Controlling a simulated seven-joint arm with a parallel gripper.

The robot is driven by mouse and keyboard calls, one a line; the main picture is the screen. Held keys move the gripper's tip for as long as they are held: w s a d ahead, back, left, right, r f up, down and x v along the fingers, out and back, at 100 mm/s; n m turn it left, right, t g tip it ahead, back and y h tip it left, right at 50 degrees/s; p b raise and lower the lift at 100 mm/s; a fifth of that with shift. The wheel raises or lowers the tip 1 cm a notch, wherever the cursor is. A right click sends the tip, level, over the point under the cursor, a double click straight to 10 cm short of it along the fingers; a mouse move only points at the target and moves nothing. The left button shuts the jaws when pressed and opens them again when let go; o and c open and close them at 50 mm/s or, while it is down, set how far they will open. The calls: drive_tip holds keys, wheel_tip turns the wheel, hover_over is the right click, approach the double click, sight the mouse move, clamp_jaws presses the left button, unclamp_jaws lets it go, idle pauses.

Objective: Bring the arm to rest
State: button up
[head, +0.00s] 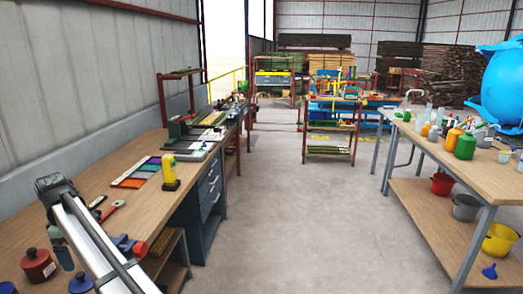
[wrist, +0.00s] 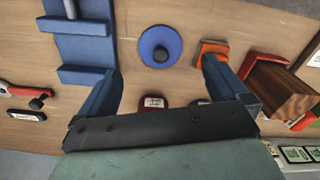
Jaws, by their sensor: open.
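My gripper (wrist: 158,80) is open in the wrist view, its two blue fingers spread wide with nothing held between them. It is over a wooden bench top (wrist: 135,70); I cannot tell the exact height. My arm (head: 100,250) rises from the bottom edge at the lower left of the head view and bends at a dark joint above the left bench (head: 140,205). I cannot clearly make out the gripper in the head view.
A blue round thing (wrist: 160,46), an orange-red piece (wrist: 212,48), a wooden block (wrist: 285,92) and a blue bracket (wrist: 85,45) lie around my fingers. The middle floor (head: 290,220) is clear.

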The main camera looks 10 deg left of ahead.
drive_tip(key=d+f, duration=0.4)
drive_tip(key=d, duration=0.1)
drive_tip(key=d+f, duration=0.2)
drive_tip(key=shift+s+d+f, duration=0.1)
drive_tip(key=shift+d, duration=0.15)
drive_tip(key=w+d+f+m+g+h, duration=0.1)
drive_tip(key=w+d+f+m, duration=0.3)
drive_tip(key=d+f, duration=1.05)
drive_tip(key=w+d+f+m+g+h, duration=0.1)
drive_tip(key=w+d+f+m, duration=0.3)
drive_tip(key=d+f, duration=1.05)
drive_tip(key=s+d+f+m+g, duration=0.1)
drive_tip(key=s+d+f+m, duration=0.15)
drive_tip(key=d+f, duration=0.55)
drive_tip(key=s+d+f+m+g, duration=0.15)
drive_tip(key=s+d+f, duration=0.25)
drive_tip(key=d, duration=0.8)
drive_tip(key=s+d+f+m, duration=0.3)
drive_tip(key=s+d, duration=0.4)
drive_tip(key=s, duration=0.2)
drive_tip(key=s+d+f+m+g+y, duration=0.1)
drive_tip(key=s+d+f+m, duration=0.2)
drive_tip(key=s+d, duration=0.3)
drive_tip(key=s+d+f+m+g+y, duration=0.1)
drive_tip(key=s+d+f+m, duration=0.2)
drive_tip(key=s+d, duration=0.4)
drive_tip(key=s, duration=0.4)
drive_tip(key=shift+s+d+f+m, duration=0.3)
drive_tip(key=shift+f, duration=0.1)
